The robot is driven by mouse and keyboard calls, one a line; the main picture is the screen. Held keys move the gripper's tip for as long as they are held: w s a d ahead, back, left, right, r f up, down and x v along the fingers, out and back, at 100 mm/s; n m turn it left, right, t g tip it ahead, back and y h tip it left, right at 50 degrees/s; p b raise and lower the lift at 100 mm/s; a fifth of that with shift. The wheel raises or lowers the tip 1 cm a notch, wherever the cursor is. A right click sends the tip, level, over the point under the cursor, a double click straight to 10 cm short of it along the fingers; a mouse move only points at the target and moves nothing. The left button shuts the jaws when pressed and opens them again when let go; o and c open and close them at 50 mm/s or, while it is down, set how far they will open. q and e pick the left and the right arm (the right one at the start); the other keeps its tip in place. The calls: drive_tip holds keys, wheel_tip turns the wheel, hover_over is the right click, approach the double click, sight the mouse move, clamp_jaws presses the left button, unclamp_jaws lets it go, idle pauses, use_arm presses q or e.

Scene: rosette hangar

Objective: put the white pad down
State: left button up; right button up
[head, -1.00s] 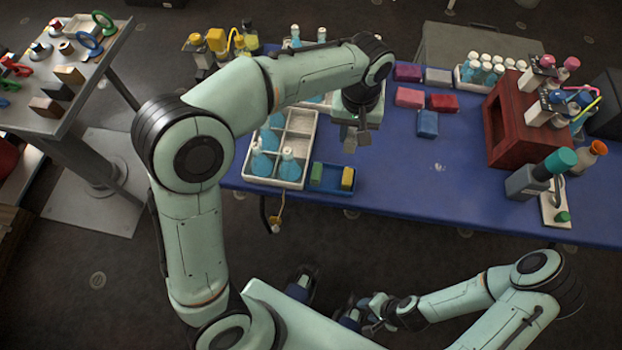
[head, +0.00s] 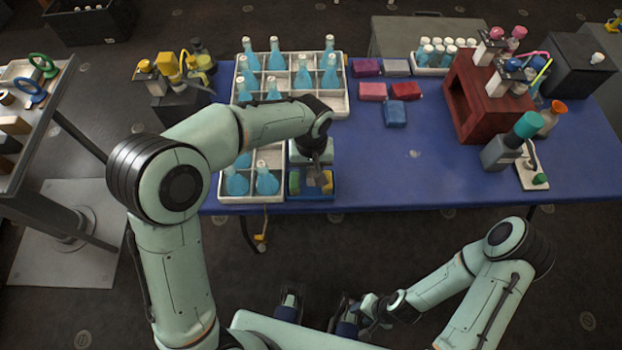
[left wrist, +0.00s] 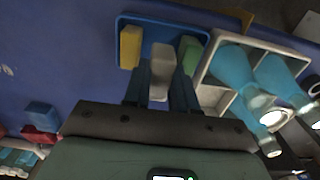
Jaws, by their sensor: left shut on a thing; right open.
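My left gripper (head: 318,180) is over the small blue tray (head: 312,196) at the table's front edge. In the left wrist view its fingers (left wrist: 162,88) are shut on the white pad (left wrist: 162,62). The pad lies over the middle of the tray, between a yellow pad (left wrist: 131,46) and a green pad (left wrist: 189,53). I cannot tell whether it touches the tray floor. In the head view the white pad is mostly hidden by my gripper. My right gripper (head: 365,314) is open and empty, low in front of the table.
A white divided crate (head: 342,104) with blue flasks stands left of and behind the tray. Coloured pads, among them a blue one (head: 396,114), lie further back. A dark red rack (head: 486,104) stands at the right. The table's middle right is clear.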

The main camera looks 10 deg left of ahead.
sight(311, 180)
use_arm(q)
drive_tip(key=shift+f, duration=2.85)
drive_tip(key=shift+f+b, duration=0.1)
drive_tip(key=shift+b, duration=0.25)
drive_tip(key=o, duration=0.6)
drive_tip(key=shift+o, duration=0.3)
drive_tip(key=shift+r, duration=0.35)
wheel_tip(311, 180, up, 12)
drive_tip(key=shift+f+p, duration=0.15)
drive_tip(key=shift+p, duration=0.7)
drive_tip(key=shift+s+f, duration=0.1)
